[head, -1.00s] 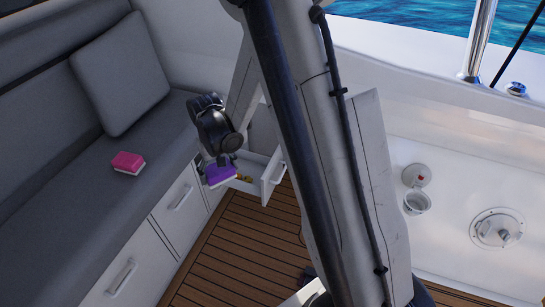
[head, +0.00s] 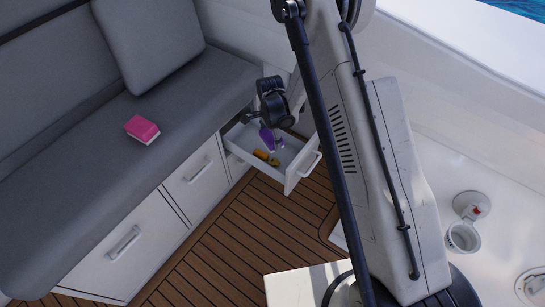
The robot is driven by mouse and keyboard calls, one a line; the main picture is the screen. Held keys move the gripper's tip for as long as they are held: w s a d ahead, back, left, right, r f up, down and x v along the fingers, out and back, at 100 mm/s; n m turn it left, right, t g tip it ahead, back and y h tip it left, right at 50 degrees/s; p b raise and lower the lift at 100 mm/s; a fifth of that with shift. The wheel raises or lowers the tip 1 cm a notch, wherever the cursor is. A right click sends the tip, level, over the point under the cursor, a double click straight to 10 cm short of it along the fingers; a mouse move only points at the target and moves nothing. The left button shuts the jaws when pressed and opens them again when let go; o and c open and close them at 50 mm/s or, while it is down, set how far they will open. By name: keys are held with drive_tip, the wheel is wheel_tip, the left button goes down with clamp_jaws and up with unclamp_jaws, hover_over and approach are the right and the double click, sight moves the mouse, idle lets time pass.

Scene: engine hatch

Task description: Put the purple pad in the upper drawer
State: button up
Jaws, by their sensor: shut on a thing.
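The purple pad (head: 266,138) is in my gripper (head: 270,127), which is shut on it. The pad hangs steeply tilted over the open white drawer (head: 291,178); part of it is hidden by the gripper. I cannot tell whether it touches anything in the drawer. The drawer is pulled out from under the far end of the bench. An orange and yellow-green item (head: 266,158) lies inside, just below the pad.
A pink and white pad (head: 142,129) lies on the grey bench cushion (head: 95,180). Closed drawers (head: 195,182) line the bench front. A grey back cushion (head: 150,40) stands behind. Wooden floor (head: 225,250) is clear in front of the drawers. A white cup-like fitting (head: 463,237) is at right.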

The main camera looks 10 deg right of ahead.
wheel_tip(320, 180, down, 6)
drive_tip(key=w+a+m, duration=0.1)
drive_tip(key=a+m, duration=0.2)
drive_tip(key=m, duration=0.1)
drive_tip(key=b, duration=0.3)
hover_over(288, 158)
wheel_tip(288, 158, down, 8)
drive_tip(key=shift+w+r, duration=0.1)
drive_tip(key=shift+r, duration=0.05)
drive_tip(key=shift+d+f+b, duration=0.1)
drive_tip(key=shift+f+b, duration=0.55)
drive_tip(key=shift+f, duration=1.35)
drive_tip(key=shift+f, duration=0.1)
drive_tip(key=o, duration=0.8)
drive_tip(key=shift+o, duration=0.7)
